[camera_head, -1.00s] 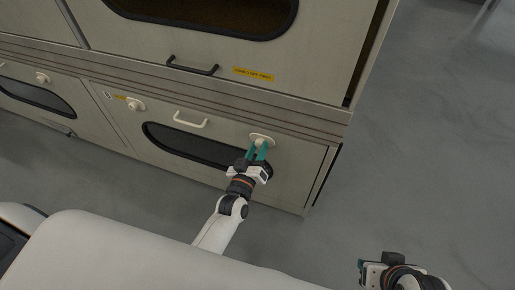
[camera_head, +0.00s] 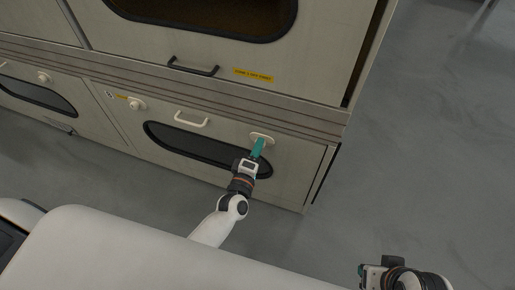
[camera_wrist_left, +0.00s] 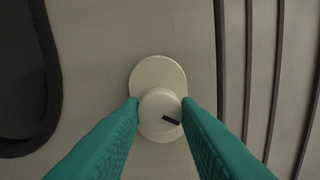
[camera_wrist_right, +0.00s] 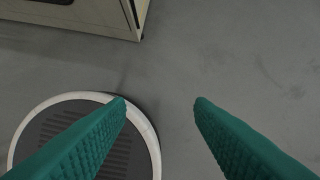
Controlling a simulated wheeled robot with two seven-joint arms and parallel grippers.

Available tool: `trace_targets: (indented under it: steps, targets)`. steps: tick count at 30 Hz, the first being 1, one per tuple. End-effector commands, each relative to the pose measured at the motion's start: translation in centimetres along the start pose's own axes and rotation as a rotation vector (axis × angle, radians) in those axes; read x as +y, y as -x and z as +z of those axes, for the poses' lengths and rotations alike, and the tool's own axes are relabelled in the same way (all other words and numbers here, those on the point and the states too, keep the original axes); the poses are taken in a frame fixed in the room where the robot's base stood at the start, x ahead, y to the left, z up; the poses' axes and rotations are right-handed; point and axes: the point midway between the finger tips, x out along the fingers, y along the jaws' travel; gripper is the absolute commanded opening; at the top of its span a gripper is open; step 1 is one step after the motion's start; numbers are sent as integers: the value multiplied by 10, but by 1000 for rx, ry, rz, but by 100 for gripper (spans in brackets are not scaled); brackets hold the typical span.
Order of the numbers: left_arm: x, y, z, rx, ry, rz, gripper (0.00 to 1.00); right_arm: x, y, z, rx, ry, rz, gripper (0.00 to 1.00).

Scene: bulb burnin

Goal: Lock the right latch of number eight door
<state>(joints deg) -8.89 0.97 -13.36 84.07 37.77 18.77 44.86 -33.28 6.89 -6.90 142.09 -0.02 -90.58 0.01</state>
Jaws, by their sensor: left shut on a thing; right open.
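The number eight door (camera_head: 225,170) is the lower cabinet door with a dark oval window and a pale bar handle (camera_head: 191,120). Its right latch is a round cream knob on an oval plate (camera_head: 262,137). In the left wrist view the latch knob (camera_wrist_left: 160,112) sits between the teal fingers, with a short black mark at its lower right. My left gripper (camera_head: 258,149) is shut on the knob, one finger at each side. The door's left latch (camera_head: 136,104) shows beside a small label. My right gripper (camera_head: 362,270) is open and empty, away from the cabinet; its fingers (camera_wrist_right: 160,103) point at the floor.
The upper door with a black handle (camera_head: 192,69) and yellow label (camera_head: 254,75) is above. A neighbouring lower door (camera_head: 40,95) is at left. Grey floor (camera_head: 420,150) lies free to the right. A round white-rimmed base (camera_wrist_right: 88,97) shows under the right gripper.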

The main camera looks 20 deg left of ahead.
Motion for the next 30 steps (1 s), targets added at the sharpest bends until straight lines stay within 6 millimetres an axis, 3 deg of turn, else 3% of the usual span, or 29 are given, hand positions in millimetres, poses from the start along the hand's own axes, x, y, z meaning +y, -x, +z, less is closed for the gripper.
trace_targets:
  steps: [13, 21, 30]
  targets:
    - [2, 0, 0, 0, 388, -1, 0, 0, -11, -4, 1, 0, 0, 48]
    - [1, 0, 0, 0, 533, 0, 0, 4, -14, 27, -150, 4, 6, 48]
    - [1, 0, 0, 0, 595, 1, 0, 5, -14, 38, -207, 7, 9, 48]
